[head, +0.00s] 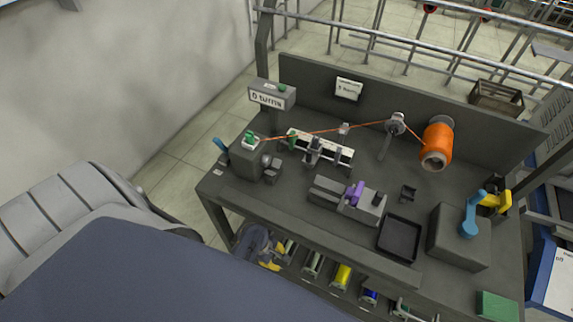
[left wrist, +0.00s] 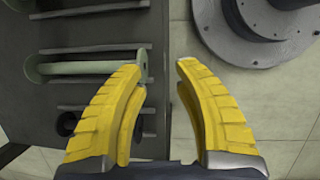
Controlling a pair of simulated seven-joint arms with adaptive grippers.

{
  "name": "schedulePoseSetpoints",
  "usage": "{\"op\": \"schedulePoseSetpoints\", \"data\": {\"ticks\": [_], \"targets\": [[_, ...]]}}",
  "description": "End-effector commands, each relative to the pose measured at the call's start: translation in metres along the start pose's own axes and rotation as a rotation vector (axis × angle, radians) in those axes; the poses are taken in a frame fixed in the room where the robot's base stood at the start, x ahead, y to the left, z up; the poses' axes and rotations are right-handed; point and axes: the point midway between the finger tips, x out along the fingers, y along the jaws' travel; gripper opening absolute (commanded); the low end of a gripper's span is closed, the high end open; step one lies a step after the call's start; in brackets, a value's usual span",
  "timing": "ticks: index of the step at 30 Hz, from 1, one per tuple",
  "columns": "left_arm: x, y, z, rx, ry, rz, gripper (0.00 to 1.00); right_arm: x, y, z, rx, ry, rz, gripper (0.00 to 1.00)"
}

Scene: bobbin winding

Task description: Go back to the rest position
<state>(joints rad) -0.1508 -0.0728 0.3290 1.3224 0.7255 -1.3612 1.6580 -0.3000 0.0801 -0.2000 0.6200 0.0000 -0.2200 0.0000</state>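My left gripper (head: 271,258) is low at the front left of the workbench, beside the shelf under its top. In the left wrist view my left gripper (left wrist: 162,75) shows two yellow fingers apart with nothing held between them. The left finger's tip is close to the end of a pale green rod-like spool (left wrist: 85,67) on the rack; I cannot tell if they touch. My right gripper is not in view.
The workbench (head: 290,215) carries an orange thread cone (head: 437,145), a winder head (head: 248,158), a purple-topped fixture (head: 354,193), a black tray (head: 399,238) and a blue lever (head: 470,215). Several spools lie below (head: 342,275). A round grey base (left wrist: 265,25) stands near my left gripper.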

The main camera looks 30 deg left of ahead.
Motion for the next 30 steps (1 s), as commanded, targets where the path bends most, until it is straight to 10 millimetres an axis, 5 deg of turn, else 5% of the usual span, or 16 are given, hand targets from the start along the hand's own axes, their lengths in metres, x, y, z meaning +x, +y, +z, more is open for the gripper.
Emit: {"op": "schedulePoseSetpoints", "data": {"ticks": [21,26,30], "targets": [[-0.002,-0.006,-0.014,0.015,0.005,-0.003,0.31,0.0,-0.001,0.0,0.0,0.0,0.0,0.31],[0.02,-0.028,-0.021,0.162,0.048,-0.023,0.31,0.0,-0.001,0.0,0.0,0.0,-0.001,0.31],[0.053,-0.067,-0.036,0.44,0.119,-0.062,0.31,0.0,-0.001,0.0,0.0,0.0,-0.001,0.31]]}}
